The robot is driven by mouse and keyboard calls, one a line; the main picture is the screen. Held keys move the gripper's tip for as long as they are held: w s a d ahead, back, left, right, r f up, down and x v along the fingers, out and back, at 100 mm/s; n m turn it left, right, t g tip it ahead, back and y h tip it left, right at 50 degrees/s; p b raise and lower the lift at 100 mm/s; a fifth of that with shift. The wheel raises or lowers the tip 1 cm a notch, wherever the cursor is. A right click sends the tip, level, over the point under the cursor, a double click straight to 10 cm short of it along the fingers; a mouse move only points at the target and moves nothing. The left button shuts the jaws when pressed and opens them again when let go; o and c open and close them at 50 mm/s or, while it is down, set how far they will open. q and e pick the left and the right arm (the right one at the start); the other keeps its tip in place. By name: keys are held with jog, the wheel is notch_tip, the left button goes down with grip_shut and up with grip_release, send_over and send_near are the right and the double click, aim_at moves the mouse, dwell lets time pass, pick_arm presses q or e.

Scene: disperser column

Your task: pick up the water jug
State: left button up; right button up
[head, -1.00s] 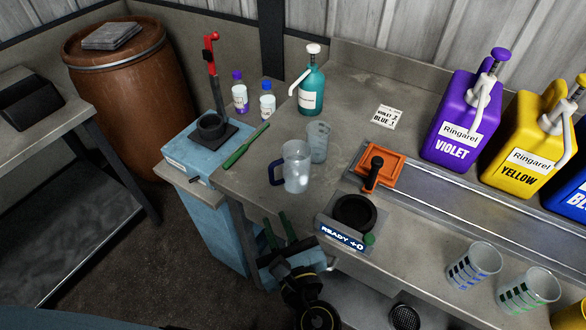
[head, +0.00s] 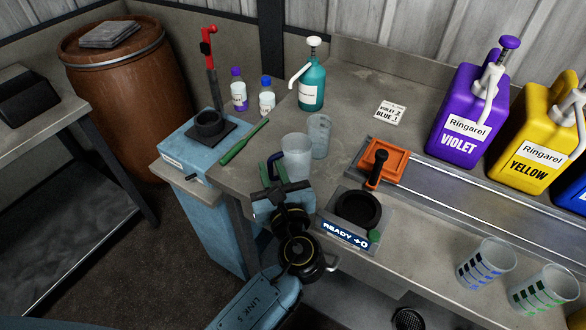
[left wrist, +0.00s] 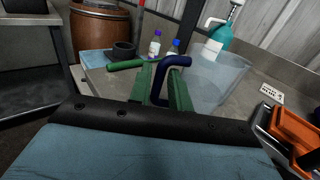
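The water jug (head: 297,152) is a clear jug with a dark blue handle, upright near the front left edge of the workbench. In the left wrist view the jug (left wrist: 212,85) is just right of centre, its handle (left wrist: 176,61) towards me. My left gripper (head: 271,168) has green fingers and is at the handle side of the jug. In the left wrist view its fingers (left wrist: 162,84) stand apart, open, with the handle between or just beyond them. Contact cannot be told. My right gripper is not in view.
A clear beaker (head: 319,134) stands right behind the jug. A green stick (head: 244,142) lies left of it. A scale (head: 357,212) with a black dish is to the right, near an orange slider (head: 381,162). A teal pump bottle (head: 312,84) stands behind.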

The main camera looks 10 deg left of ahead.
pick_arm(q)
jog(key=shift+x, duration=0.8)
jog(key=shift+c, duration=0.5)
grip_shut()
jog(key=shift+r, duration=0.15)
